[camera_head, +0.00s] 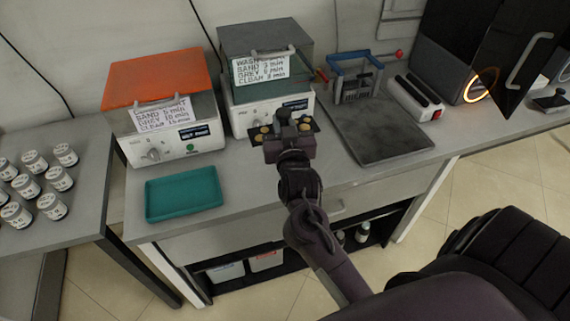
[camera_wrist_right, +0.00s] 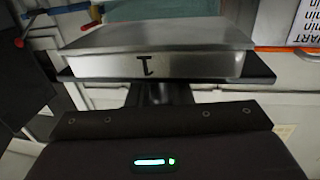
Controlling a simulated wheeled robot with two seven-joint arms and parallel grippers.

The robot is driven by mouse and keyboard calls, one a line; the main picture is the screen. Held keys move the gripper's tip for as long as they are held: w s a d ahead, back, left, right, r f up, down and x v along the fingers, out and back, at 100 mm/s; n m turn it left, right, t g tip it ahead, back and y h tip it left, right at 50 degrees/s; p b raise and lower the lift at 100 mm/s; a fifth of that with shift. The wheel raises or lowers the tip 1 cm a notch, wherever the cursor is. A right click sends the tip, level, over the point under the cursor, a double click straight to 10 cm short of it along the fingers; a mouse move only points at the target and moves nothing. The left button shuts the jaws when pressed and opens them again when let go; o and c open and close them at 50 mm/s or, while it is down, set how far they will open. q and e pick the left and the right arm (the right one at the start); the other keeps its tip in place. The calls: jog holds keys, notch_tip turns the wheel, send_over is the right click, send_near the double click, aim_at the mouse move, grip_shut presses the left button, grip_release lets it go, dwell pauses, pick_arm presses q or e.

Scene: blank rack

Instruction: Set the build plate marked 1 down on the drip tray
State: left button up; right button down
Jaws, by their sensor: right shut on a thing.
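The build plate marked 1 (camera_wrist_right: 160,62) is a metal block with a black numeral on its near side and a wider dark flange under it. In the right wrist view it fills the upper middle, right in front of my right gripper. In the head view my right gripper (camera_head: 288,135) is shut on it, over the bench in front of the wash machine; the arm and gripper hide much of the plate. A shallow, empty teal tray (camera_head: 183,210), which looks like the drip tray, lies on the bench to the left. My left gripper is not in view.
An orange-lidded machine (camera_head: 155,80) stands behind the teal tray, and a grey-lidded wash machine (camera_head: 262,45) is behind my gripper. A dark grey tray (camera_head: 385,140) with a blue-framed rack (camera_head: 353,72) is to the right. Several bottles (camera_head: 38,185) stand on the left table.

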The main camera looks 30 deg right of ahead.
notch_tip(320, 180, down, 14)
jog(key=shift+r, duration=0.1)
dwell(0.5)
jog(key=c, duration=1.3)
grip_release()
jog(key=shift+f, duration=0.2)
jog(key=shift+s+r, duration=0.1)
jog(key=shift+s, duration=0.1)
jog(key=b+v, duration=0.1)
jog(key=v, duration=1)
jog(key=shift+s+a, duration=0.2)
jog(key=shift+s, duration=0.1)
